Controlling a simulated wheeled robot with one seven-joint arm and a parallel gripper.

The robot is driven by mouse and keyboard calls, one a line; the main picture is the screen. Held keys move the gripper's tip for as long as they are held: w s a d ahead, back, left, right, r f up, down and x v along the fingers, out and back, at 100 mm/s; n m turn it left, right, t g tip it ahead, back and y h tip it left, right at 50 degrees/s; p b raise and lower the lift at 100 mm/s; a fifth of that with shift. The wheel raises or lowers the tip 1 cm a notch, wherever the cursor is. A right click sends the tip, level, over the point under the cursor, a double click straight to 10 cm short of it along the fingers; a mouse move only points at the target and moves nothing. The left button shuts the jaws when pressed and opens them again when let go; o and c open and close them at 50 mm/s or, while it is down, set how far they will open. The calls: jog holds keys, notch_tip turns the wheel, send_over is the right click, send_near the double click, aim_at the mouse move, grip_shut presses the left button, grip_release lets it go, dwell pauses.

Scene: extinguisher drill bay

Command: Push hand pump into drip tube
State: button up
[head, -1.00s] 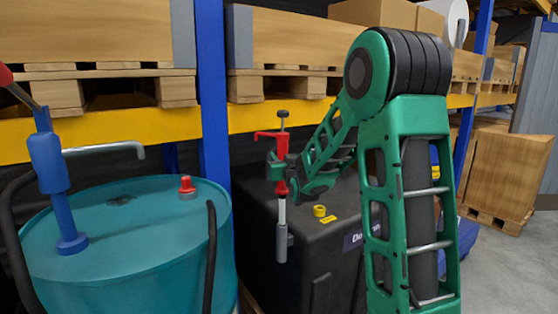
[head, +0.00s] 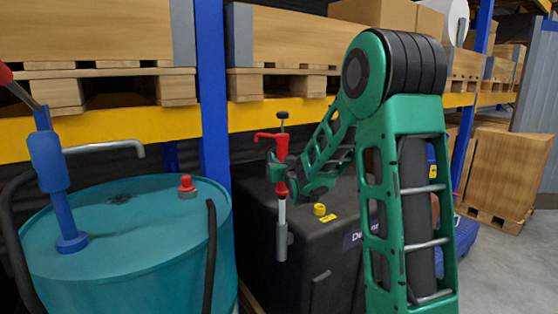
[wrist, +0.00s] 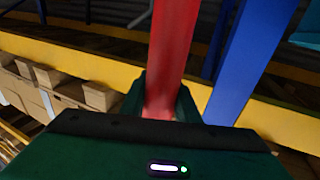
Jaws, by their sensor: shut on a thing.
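The hand pump (head: 282,148) is red with a dark T-handle on top and a spout pointing left. It stands about upright, with a silver pipe below. My gripper (head: 279,173) is shut around its red body. The wrist view shows the red pump body (wrist: 170,60) between my gripper's fingers (wrist: 162,100). The grey drip tube (head: 282,243) is upright at the front left of the black tank. The pump's silver pipe meets the top of this tube and looks in line with it. Its lower end is hidden, so depth of entry is unclear.
The black tank (head: 330,245) has a yellow cap (head: 319,209) on top. A teal drum (head: 130,240) with a blue pump (head: 48,165) and red cap (head: 187,184) stands left. A blue rack post (head: 212,120) and yellow beam (head: 275,113) are behind.

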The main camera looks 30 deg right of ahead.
notch_tip(320, 180, down, 8)
dwell(7.6)
